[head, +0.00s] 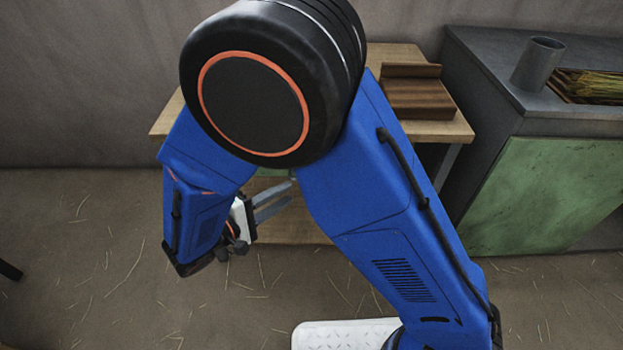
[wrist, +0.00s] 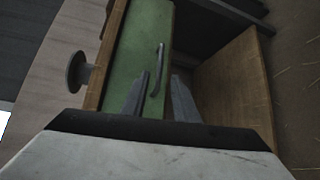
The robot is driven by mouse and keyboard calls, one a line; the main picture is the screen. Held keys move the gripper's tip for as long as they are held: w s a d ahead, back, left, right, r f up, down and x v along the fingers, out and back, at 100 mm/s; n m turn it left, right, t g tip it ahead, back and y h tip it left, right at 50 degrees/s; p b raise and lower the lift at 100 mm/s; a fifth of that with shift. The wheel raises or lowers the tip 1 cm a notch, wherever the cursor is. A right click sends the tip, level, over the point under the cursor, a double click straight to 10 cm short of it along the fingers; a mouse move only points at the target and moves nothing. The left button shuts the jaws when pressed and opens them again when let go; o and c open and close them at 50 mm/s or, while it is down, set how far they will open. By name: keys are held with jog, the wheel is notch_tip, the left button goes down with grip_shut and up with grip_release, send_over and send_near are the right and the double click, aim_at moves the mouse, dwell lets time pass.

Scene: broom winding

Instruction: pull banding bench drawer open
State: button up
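The banding bench (head: 440,130) is a wooden table against the wall, mostly hidden behind my arm in the head view. Its green drawer front (wrist: 128,60) shows in the wrist view, with a grey bar handle (wrist: 160,56). A small green strip of it shows below my arm in the head view (head: 272,172). My gripper (head: 281,198) is in front of the bench. In the wrist view its two fingers (wrist: 161,80) are apart, with the handle appearing between their tips; contact cannot be told. The drawer looks shut.
A brown wooden block (head: 418,97) sits on the bench top. A dark cabinet with a green front (head: 545,190) stands at right, carrying a grey cylinder (head: 538,64) and a bin of straw (head: 595,85). A round grey knob (wrist: 76,72) sits beside the bench edge. The floor at left is mostly clear.

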jog(key=x, duration=1.1)
jog(key=shift+w, duration=0.1)
grip_shut()
